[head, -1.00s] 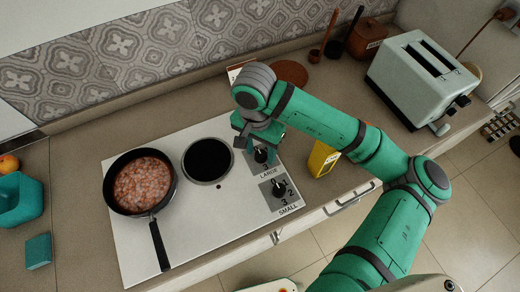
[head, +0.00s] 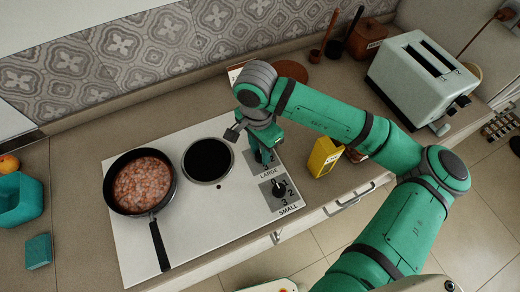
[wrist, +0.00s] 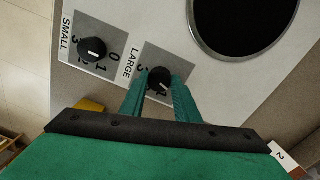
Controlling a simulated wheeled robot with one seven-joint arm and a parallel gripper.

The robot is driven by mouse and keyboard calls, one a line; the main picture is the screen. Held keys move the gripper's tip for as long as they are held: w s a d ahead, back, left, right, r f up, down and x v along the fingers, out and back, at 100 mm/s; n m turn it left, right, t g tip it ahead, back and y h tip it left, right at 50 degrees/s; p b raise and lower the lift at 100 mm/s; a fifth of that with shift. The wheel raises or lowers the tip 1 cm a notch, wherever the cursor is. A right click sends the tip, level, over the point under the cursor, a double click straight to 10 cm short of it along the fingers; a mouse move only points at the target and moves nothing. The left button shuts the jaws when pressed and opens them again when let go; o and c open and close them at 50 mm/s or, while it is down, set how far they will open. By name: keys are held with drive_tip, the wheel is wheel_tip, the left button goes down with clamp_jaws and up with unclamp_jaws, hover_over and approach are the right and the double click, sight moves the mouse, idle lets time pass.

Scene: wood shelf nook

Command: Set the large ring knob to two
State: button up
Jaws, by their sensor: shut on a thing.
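The large ring knob (wrist: 159,80) is black and sits on a grey plate marked LARGE on the white cooktop (head: 232,228). My gripper (wrist: 158,84) is shut on this knob in the wrist view, with one green finger on each side. In the head view my gripper (head: 263,154) covers most of the knob. A 3 shows beside the left finger; the other digits are partly hidden, and I cannot tell the setting. The small ring knob (wrist: 92,49) stands apart to the left in the wrist view, and also shows in the head view (head: 279,188).
A pan (head: 144,186) of pinkish food stands on the left of the cooktop. The bare black large ring (head: 208,160) is beside the knobs. A yellow box (head: 324,157) stands close to the right of the cooktop. A toaster (head: 424,80) stands farther right.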

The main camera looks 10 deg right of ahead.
drive_tip(key=m, duration=0.4)
drive_tip(key=shift+d+m, duration=0.1)
drive_tip(key=shift+m, duration=0.2)
drive_tip(key=m, duration=1.1)
drive_tip(key=shift+y, duration=0.3)
drive_tip(key=shift+m, duration=2.3)
drive_tip(key=o, duration=1)
drive_tip(key=shift+o, duration=0.2)
drive_tip(key=shift+d+r, duration=0.1)
drive_tip(key=shift+r, duration=0.05)
wheel_tip(320, 180, up, 11)
drive_tip(key=shift+d+f, duration=0.2)
drive_tip(key=shift+d, duration=0.05)
